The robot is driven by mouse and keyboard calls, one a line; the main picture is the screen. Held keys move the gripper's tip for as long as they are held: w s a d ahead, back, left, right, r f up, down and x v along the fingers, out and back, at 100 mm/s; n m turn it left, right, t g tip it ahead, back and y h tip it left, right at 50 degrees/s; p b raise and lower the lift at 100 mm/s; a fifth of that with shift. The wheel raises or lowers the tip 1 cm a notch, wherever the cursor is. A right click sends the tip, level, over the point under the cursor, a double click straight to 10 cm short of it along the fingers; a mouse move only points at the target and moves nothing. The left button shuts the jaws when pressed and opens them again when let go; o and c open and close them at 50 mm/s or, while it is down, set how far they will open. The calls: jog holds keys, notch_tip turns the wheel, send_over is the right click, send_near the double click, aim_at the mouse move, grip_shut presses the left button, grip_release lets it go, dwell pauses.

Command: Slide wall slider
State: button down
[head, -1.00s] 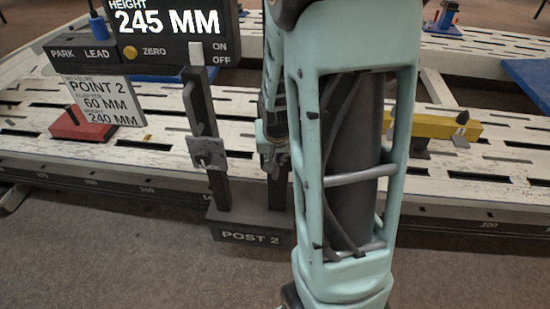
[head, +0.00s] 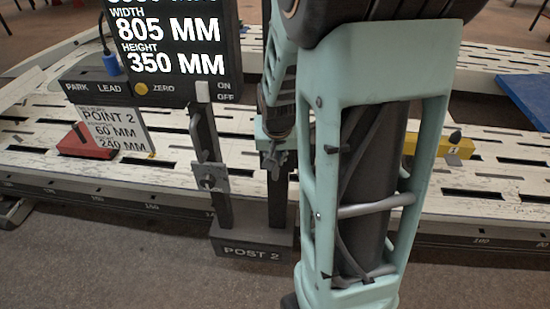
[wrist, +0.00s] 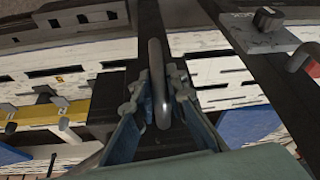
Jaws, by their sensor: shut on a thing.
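In the wrist view, my gripper (wrist: 156,92) is shut on a rounded grey handle bar (wrist: 157,62), with one finger on each side of it. The bar lies along a dark upright rail. The dark display (head: 170,40) reads width 805 mm and height 350 mm. A hanging card (head: 116,130) reads Point 2, 60 mm and 240 mm.
A grey clamp (head: 210,178) sits on the left upright. The slotted white bench (head: 480,184) carries a red block (head: 85,146) and a yellow bar (head: 458,147). Carpet floor (head: 120,255) in front is clear.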

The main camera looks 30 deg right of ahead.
jog(key=c, duration=1.9)
grip_release()
jog(key=shift+c, duration=0.2)
jog(key=shift+v, duration=3.75)
